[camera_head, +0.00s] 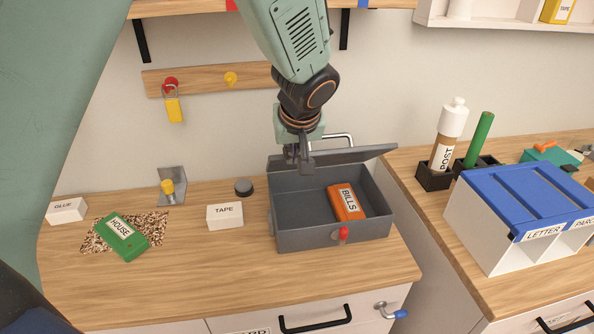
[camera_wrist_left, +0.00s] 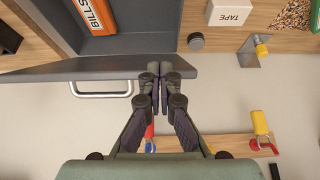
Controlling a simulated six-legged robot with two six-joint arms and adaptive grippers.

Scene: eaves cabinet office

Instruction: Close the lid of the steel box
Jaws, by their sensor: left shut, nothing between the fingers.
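The grey steel box (camera_head: 300,239) stands on the wooden counter with its lid (camera_head: 362,154) raised at the back. An orange case marked BILLS (camera_head: 346,202) lies inside, and a red knob (camera_head: 341,234) is on the box front. My left gripper (camera_head: 299,165) points down at the left part of the lid. Its fingers are shut and empty. In the left wrist view the closed fingertips (camera_wrist_left: 160,72) overlap the end of the lid (camera_wrist_left: 80,69); I cannot tell whether they touch it. A pale metal handle (camera_wrist_left: 102,90) shows behind the lid. My right gripper is out of view.
A white TAPE box (camera_head: 225,217), a dark round puck (camera_head: 243,187) and a green HOUSE case (camera_head: 121,237) lie left of the steel box. A blue-topped letter organiser (camera_head: 525,200) stands on the right counter. A wall rail (camera_head: 205,80) holds a yellow padlock (camera_head: 174,110).

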